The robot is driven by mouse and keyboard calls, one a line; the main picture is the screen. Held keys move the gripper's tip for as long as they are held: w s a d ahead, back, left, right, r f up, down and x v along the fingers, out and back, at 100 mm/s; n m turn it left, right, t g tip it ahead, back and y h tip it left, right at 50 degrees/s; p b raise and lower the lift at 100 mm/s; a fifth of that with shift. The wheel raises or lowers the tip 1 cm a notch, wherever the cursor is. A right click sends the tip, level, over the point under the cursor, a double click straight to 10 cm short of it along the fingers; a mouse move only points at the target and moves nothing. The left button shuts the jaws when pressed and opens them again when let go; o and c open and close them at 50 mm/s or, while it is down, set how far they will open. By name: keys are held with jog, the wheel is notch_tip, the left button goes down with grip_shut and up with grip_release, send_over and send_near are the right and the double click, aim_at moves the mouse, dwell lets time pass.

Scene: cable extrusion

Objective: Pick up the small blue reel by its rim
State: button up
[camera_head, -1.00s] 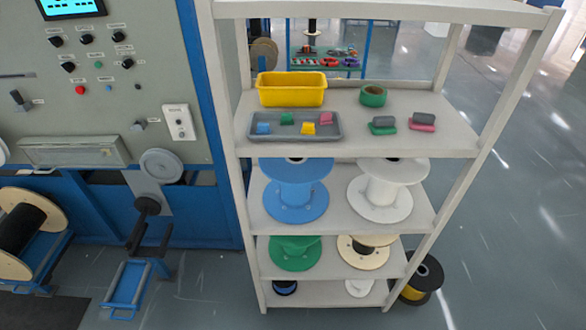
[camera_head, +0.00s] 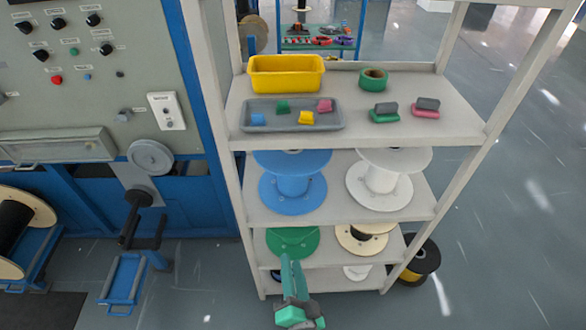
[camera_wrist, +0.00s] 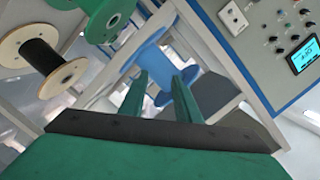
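A small dark blue reel (camera_head: 275,275) sits on the bottom shelf at the left. Only a sliver of it shows beside my gripper in the head view. A larger blue reel (camera_head: 293,190) stands upright two shelves higher; it also shows beyond my fingers in the wrist view (camera_wrist: 165,75). My green gripper (camera_head: 288,262) is in front of the lower shelves, overlapping the green reel (camera_head: 290,240) in the head view. In the wrist view my two fingers (camera_wrist: 160,90) are apart, with nothing held between them.
The white rack (camera_head: 467,128) has posts and shelf edges close around the reels. White (camera_head: 380,195) and cream (camera_head: 362,240) reels stand to the right. A grey tray (camera_head: 275,125) and yellow bin (camera_head: 285,73) are on the upper shelf. A machine panel is left; a black-yellow reel (camera_head: 422,262) is on the floor.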

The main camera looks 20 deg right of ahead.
aim_at(298, 176)
jog(key=w+d+r+m, duration=0.2)
jog(key=w+r, duration=0.1)
jog(key=w, duration=0.3)
jog(key=w+d+r+m+t, duration=0.1)
jog(key=w+d+r+m, duration=0.1)
jog(key=w, duration=0.4)
jog(key=w+d+r+m, duration=0.3)
jog(key=w+d+r, duration=0.1)
jog(key=w+r, duration=0.2)
jog(key=shift+w+d, duration=0.1)
jog(key=shift+w, duration=2.65)
grip_shut()
jog(key=shift+r, duration=0.1)
